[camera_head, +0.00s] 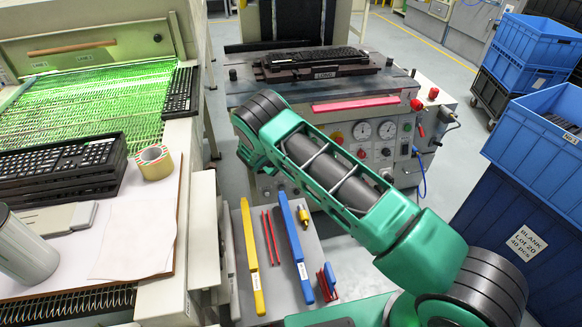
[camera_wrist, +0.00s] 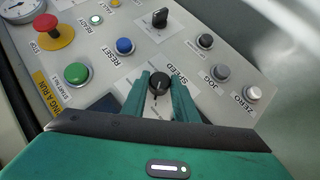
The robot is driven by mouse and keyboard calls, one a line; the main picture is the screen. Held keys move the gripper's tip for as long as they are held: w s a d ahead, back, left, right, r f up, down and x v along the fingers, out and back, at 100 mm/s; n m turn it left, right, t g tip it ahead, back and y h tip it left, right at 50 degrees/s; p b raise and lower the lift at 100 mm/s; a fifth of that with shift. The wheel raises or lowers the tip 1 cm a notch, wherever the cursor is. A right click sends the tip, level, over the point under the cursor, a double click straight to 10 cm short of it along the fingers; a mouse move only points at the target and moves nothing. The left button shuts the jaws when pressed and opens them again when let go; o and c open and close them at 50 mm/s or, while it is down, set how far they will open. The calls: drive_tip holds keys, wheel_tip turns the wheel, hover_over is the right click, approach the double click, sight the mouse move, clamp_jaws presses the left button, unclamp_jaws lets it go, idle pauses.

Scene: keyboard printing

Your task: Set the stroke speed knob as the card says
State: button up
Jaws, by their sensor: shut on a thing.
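The stroke speed knob (camera_wrist: 158,83) is a round black knob with a light pointer line, on the pale control panel in the wrist view, next to a "SPEED" label. My gripper (camera_wrist: 160,88) has its two green fingers on either side of the knob and is shut on it. The pointer line runs toward the bottom of the wrist picture. In the head view my green arm hides the gripper and the knob. Part of a yellow card (camera_wrist: 47,92) shows at the left of the panel, with only "...NG A RUN" legible. No speed setting is readable.
Around the knob are a green start button (camera_wrist: 77,73), a blue reset button (camera_wrist: 124,46), a red emergency stop (camera_wrist: 47,27) and a black selector switch (camera_wrist: 160,17). Grey jog (camera_wrist: 222,72) and white zero (camera_wrist: 252,92) buttons sit to the right. Blue crates (camera_head: 535,50) stand right of the machine.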

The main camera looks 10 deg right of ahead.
drive_tip(key=shift+a+f+n+h, duration=0.15)
drive_tip(key=shift+a+n+h, duration=0.15)
drive_tip(key=shift+h, duration=0.1)
drive_tip(key=shift+s, duration=0.1)
drive_tip(key=o, duration=1.1)
drive_tip(key=shift+d, duration=0.1)
drive_tip(key=shift+c, duration=0.2)
drive_tip(key=v, duration=1)
drive_tip(key=shift+s+a, duration=0.25)
drive_tip(key=shift+s, duration=0.05)
